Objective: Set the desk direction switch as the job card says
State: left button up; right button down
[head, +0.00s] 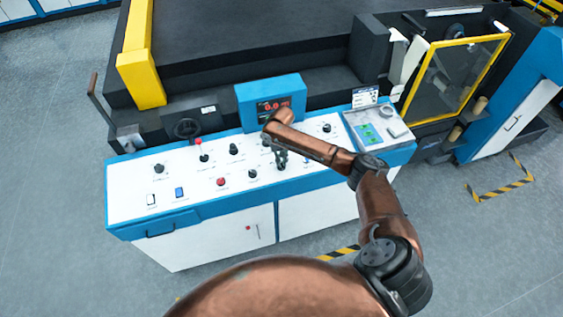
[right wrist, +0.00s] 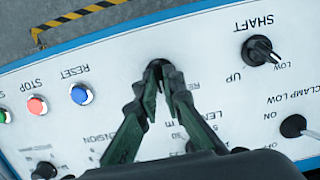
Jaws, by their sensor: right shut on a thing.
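The white control desk (head: 130,192) with blue edges carries several knobs, switches and buttons. My right gripper (head: 281,163) is low over the middle right of its panel. In the right wrist view my right gripper (right wrist: 165,80) is shut on a black knob (right wrist: 154,66), with its two fingers around it. The knob's pointer is hidden by the fingers. A label beside it shows only "RE", the rest covered, so I cannot confirm its name or setting. A small card (head: 365,97) stands at the desk's right back; its text is too small to read. My left gripper is not in view.
Near the held knob are a SHAFT knob (right wrist: 262,51), a CLAMP switch (right wrist: 293,126), a blue RESET button (right wrist: 81,94) and a red STOP button (right wrist: 37,104). A blue-framed display (head: 270,101) with red digits stands behind my right forearm.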

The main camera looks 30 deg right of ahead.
jog(key=shift+r+n+p, duration=0.1)
jog(key=shift+n+p, duration=0.4)
jog(key=shift+p, duration=0.05)
jog(key=n+p, duration=0.2)
jog(key=n, duration=0.1)
jog(key=shift+a+h+p, duration=0.1)
jog(key=shift+h+p, duration=0.2)
jog(key=shift+h, duration=0.1)
jog(key=n+p, duration=0.2)
jog(key=n, duration=0.2)
jog(key=shift+n+h+p, duration=0.3)
jog(key=shift+h, duration=0.1)
jog(key=c, duration=2.1)
grip_release()
jog(key=shift+a, duration=0.1)
jog(key=r, duration=0.4)
jog(key=a+r, duration=0.1)
jog(key=r, duration=0.6)
jog(key=shift+s+a+r, duration=0.15)
jog(key=shift+a+r, duration=0.1)
jog(key=shift+r, duration=0.1)
jog(key=shift+f, duration=0.1)
